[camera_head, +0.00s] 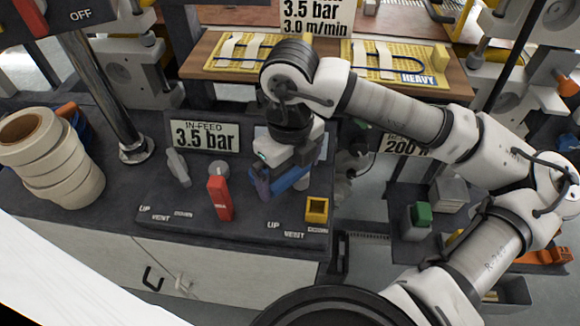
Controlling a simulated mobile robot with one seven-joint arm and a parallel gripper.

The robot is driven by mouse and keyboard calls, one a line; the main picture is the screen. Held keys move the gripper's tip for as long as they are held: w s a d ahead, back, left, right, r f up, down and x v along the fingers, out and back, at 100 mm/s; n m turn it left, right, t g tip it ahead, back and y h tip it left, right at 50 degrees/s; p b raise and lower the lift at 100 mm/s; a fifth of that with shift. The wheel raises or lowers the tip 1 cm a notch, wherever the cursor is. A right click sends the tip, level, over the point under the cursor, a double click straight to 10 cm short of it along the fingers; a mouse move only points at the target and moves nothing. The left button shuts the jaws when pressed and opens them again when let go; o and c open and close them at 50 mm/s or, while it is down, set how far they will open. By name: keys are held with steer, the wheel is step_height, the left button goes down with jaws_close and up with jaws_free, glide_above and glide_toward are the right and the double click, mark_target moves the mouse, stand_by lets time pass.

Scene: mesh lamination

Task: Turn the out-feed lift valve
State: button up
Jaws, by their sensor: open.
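My gripper (280,172) is open and points down over the right part of the dark control panel (255,228). A blue bar (292,179) shows at its fingers; I cannot tell whether it is the out-feed valve's handle or whether the fingers touch it. The right-hand UP, VENT, DOWN labels (286,230) lie just in front. My gripper hides much of that valve area and any sign behind it. To the left are a grey lever (178,167) and a red lever (220,198), near the IN-FEED 3.5 bar sign (204,135).
Cream rolls (55,160) and a chrome post (105,95) stand at left. A wooden shelf (195,66) with yellow boards is behind. A green button box (419,218) is at right.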

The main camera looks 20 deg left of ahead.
steer(key=c, duration=1.1)
steer(key=shift+c, duration=0.2)
